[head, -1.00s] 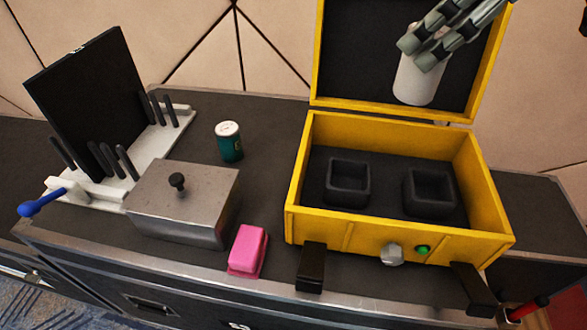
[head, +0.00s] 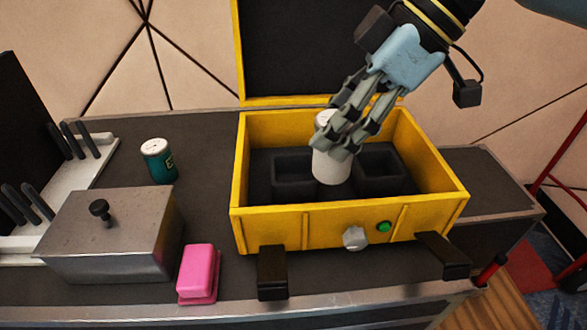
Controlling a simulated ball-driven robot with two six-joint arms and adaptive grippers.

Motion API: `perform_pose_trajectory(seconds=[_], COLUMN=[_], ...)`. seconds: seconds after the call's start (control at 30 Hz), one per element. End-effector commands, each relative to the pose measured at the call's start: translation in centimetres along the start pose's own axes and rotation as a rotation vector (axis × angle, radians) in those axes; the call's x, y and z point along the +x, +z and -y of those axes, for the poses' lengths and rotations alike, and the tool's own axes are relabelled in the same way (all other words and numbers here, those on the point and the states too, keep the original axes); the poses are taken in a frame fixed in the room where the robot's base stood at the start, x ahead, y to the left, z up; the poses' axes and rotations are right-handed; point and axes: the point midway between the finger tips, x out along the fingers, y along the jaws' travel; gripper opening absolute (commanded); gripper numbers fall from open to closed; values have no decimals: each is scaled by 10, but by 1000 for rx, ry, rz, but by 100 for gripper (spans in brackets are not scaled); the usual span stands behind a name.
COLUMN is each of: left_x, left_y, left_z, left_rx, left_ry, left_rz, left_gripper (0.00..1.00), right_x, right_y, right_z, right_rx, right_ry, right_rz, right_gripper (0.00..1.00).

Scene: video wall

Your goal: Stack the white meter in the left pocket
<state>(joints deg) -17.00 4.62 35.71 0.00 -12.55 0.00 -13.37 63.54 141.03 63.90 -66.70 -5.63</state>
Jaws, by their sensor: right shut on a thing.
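The white meter (head: 331,168) is a white cylinder, nearly upright, in the head view. My right gripper (head: 343,130) is shut on its upper part. It holds the meter inside the outline of the yellow case (head: 345,232), in front of the gap between the two pockets. The left pocket (head: 288,175) is a dark square cup and looks empty in the part that shows. The right pocket (head: 385,167) is a similar dark cup, partly behind my gripper. I cannot tell how high the meter is above the case floor. My left gripper is out of view.
The case's lid (head: 290,50) stands open behind. A teal can (head: 158,161), a metal box with a knob (head: 112,240) and a pink block (head: 198,272) stand to the left. A white rack (head: 62,190) is at far left. Bare countertop (head: 200,150) lies beside the can.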

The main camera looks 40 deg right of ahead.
Motion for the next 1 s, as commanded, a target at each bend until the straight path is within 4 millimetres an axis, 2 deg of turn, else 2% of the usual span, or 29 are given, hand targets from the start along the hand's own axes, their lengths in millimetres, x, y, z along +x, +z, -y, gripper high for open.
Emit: perform_pose_trajectory(seconds=[0.03,0.13,0.4,0.5,0.67,0.9,1.0], left_x=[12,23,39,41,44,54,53], left_y=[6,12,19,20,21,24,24], left_z=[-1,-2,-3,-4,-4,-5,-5], left_rx=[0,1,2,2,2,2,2], left_ry=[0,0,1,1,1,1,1], left_rz=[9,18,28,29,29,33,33], left_gripper=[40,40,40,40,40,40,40], right_x=[13,26,64,73,81,110,110], right_y=[0,-4,-14,-16,-14,6,6], right_z=[-8,-19,-59,-68,-72,-72,-72], right_rx=[9,5,5,4,2,2,1], right_ry=[5,-2,-1,0,-1,-2,1], right_rz=[-10,-11,-4,-2,1,3,2], right_gripper=[10,10,10,10,10,10,10])
